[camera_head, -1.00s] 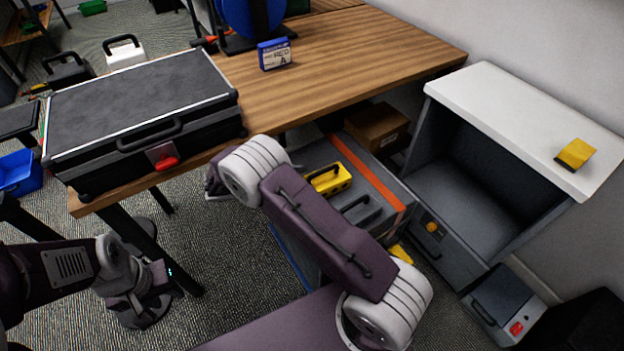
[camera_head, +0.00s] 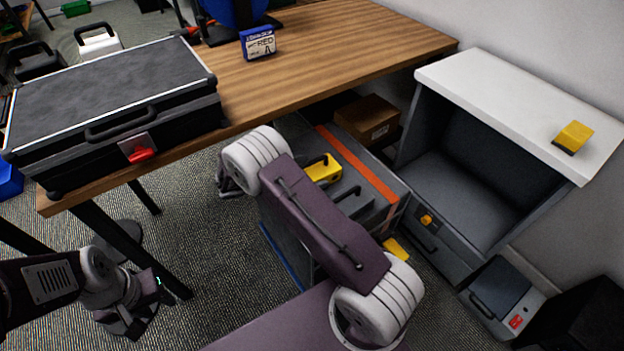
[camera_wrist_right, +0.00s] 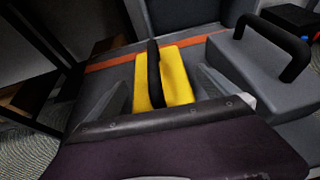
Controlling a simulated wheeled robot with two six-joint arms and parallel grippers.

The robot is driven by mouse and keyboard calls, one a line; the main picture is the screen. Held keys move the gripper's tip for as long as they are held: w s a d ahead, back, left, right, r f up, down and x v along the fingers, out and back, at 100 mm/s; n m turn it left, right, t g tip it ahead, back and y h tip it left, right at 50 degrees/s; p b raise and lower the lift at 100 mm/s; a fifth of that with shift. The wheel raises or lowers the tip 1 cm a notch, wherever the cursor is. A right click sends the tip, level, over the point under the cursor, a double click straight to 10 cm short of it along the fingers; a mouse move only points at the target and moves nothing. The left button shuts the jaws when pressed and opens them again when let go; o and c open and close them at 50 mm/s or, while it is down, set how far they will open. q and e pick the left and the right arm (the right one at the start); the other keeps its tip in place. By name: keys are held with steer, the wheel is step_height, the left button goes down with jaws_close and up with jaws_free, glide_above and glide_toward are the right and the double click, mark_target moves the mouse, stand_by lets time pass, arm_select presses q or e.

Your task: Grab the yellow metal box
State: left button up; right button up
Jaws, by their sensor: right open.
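The yellow metal box (camera_head: 324,169) with a black handle sits on a grey surface with an orange stripe (camera_head: 357,165), partly hidden behind my right arm in the head view. In the right wrist view, the yellow metal box (camera_wrist_right: 177,76) is straight ahead, its black handle across its middle. My right gripper (camera_wrist_right: 165,82) is open, with one grey finger on each side of the box's near part; I cannot tell whether they touch it. In the head view its fingers are hidden. My left gripper (camera_head: 145,292) is low at the left, far from the box; its jaws are unclear.
A grey case with a black handle (camera_wrist_right: 265,70) stands right of the box. A wooden table (camera_head: 330,50) carries a large black case (camera_head: 110,90). A white-topped cabinet (camera_head: 510,90) stands at the right, a yellow object (camera_head: 573,137) on top. A cardboard box (camera_head: 368,118) is behind.

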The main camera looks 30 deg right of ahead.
steer(key=shift+d+f, duration=0.15)
steer(key=shift+d, duration=0.35)
jaws_close()
step_height(320, 180, up, 9)
steer(key=p, duration=0.4)
steer(key=shift+r, duration=0.6)
